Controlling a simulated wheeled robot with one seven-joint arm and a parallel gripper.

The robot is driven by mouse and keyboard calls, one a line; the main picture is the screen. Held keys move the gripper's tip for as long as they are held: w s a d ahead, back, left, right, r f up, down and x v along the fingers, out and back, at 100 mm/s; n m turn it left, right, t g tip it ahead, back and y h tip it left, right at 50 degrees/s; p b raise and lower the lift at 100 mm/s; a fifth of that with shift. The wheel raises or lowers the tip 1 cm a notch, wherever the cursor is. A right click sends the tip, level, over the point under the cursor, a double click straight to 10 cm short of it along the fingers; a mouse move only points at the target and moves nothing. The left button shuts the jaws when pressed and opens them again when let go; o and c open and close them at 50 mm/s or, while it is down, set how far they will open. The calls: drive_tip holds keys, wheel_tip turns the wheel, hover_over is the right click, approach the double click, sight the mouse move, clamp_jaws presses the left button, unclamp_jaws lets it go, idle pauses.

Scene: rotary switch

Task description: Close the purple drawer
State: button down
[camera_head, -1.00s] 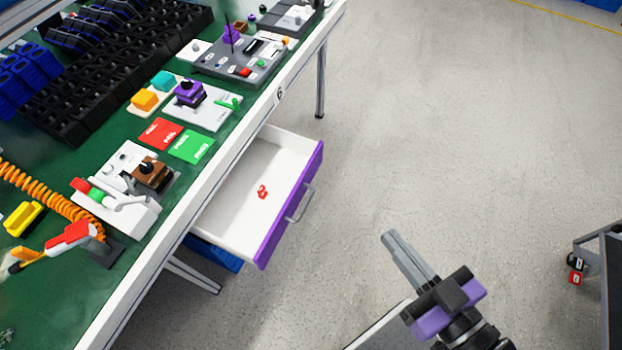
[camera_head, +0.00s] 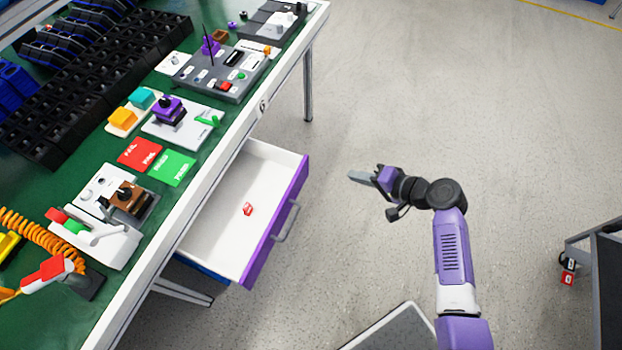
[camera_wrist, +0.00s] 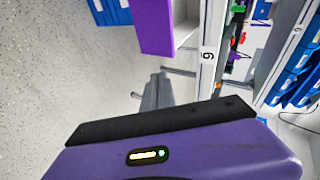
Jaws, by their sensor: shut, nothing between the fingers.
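The purple drawer (camera_head: 272,228) is open, pulled out from under the workbench, with a white inside and a grey handle (camera_head: 287,222) on its purple front. A small red object (camera_head: 248,209) lies on its floor. My gripper (camera_head: 352,175) is shut and empty in the air, to the right of the drawer front and apart from it. In the wrist view the gripper fingers (camera_wrist: 157,92) are together, and the purple drawer front (camera_wrist: 152,25) shows at the top, beyond them.
The green workbench (camera_head: 60,195) holds switch boxes, red and green cards (camera_head: 172,168), black bins and an orange coiled cord. A dark cart (camera_head: 605,275) stands at the right.

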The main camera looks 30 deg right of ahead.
drive_tip(key=s+a+g+y, duration=0.1)
drive_tip(key=s+a+y, duration=0.15)
drive_tip(key=a, duration=0.25)
approach(294, 184)
wheel_tip(294, 184, down, 4)
drive_tip(key=shift+n+y, duration=0.25)
drive_tip(key=shift+n, duration=0.05)
drive_tip(key=w+a, duration=0.1)
drive_tip(key=w+a+p, duration=0.1)
drive_tip(key=w, duration=0.1)
drive_tip(key=shift+w, duration=0.3)
drive_tip(key=shift+w+a, duration=0.45)
drive_tip(key=shift+w, duration=0.05)
drive_tip(key=shift+w+a, duration=0.3)
drive_tip(key=shift+w, duration=0.15)
drive_tip(key=w+a+b, duration=0.6)
drive_tip(key=w+a, duration=0.3)
drive_tip(key=w, duration=0.3)
drive_tip(key=shift+w, duration=0.35)
drive_tip(key=shift+s, duration=0.1)
